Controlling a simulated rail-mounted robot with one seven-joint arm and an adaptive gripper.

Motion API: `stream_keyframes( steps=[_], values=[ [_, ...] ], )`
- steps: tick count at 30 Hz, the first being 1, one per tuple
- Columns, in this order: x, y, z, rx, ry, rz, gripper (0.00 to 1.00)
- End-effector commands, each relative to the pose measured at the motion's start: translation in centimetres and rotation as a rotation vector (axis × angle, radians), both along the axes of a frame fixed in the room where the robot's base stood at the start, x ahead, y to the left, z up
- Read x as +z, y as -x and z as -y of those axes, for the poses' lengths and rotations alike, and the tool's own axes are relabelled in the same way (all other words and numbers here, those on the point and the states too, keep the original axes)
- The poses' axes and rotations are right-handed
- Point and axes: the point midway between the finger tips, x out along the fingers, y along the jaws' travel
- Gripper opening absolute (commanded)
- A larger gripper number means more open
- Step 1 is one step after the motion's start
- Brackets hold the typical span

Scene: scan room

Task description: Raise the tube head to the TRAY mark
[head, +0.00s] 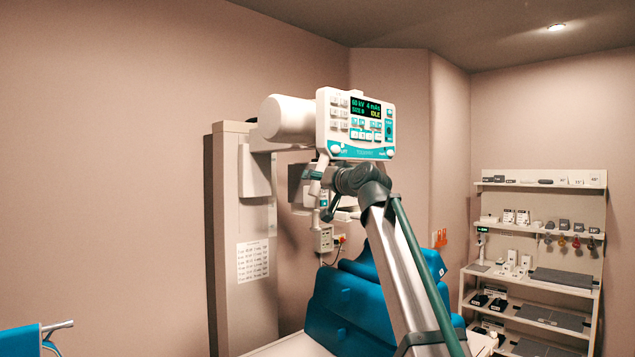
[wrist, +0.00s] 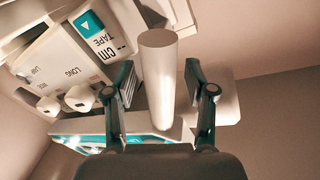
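The tube head (head: 290,120) is a white cylinder with a control panel (head: 338,110) on its front; the display reads "60 kV", "4 mAs" and "IDLE". It is carried on a tall beige column (head: 240,300). My gripper (head: 318,187) is just below the panel, partly hidden by my arm. In the wrist view, my gripper (wrist: 160,88) is open, with a white upright bar (wrist: 158,75) between its fingers. Gaps show on both sides of the bar. I cannot make out a TRAY mark; the print on the column's label sheet (head: 253,261) is too small to read.
Blue padded furniture (head: 345,310) stands below my arm. Shelves (head: 540,227) with small items stand at the far right. A blue chair (head: 20,340) is at the lower left.

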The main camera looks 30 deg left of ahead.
Motion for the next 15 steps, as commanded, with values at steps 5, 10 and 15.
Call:
stream_keyframes(
  steps=[5,10,15],
  values=[
    [0.0,0.0,0.0,0.000,0.000,0.000,0.55],
    [0.0,0.2,0.3,0.000,-0.001,0.000,0.55],
    [-0.1,1.1,1.7,0.000,0.000,0.000,0.55]
  ],
)
